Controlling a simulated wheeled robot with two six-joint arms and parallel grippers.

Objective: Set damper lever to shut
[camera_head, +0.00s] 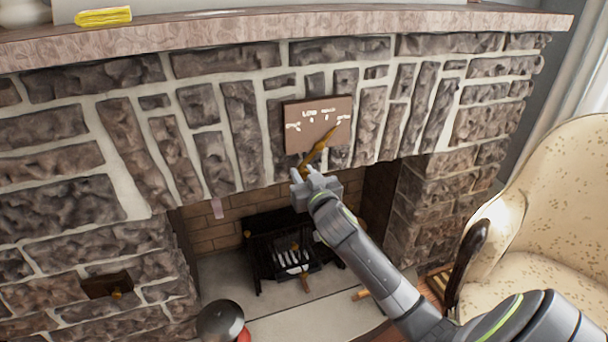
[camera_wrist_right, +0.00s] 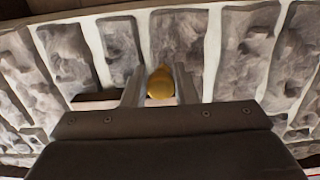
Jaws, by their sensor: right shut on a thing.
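The damper plate (camera_head: 316,112) is a brown rectangle on the stone front above the fireplace opening. It has white markings in an arc, too small to read surely. The brass damper lever (camera_head: 320,148) runs slantwise across its lower right part, its upper end to the right and its lower end down to the left. My right gripper (camera_head: 303,173) is at the lower end, shut on the lever. In the right wrist view the lever's round brass knob (camera_wrist_right: 160,83) sits between the two fingers. My left gripper is not in view.
The mantel (camera_head: 240,37) runs above, with a yellow folded thing (camera_head: 103,17) on it. A black grate (camera_head: 280,247) stands in the opening. A patterned armchair (camera_head: 550,190) is close on the right. A small brown plate with a knob (camera_head: 108,285) is at lower left.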

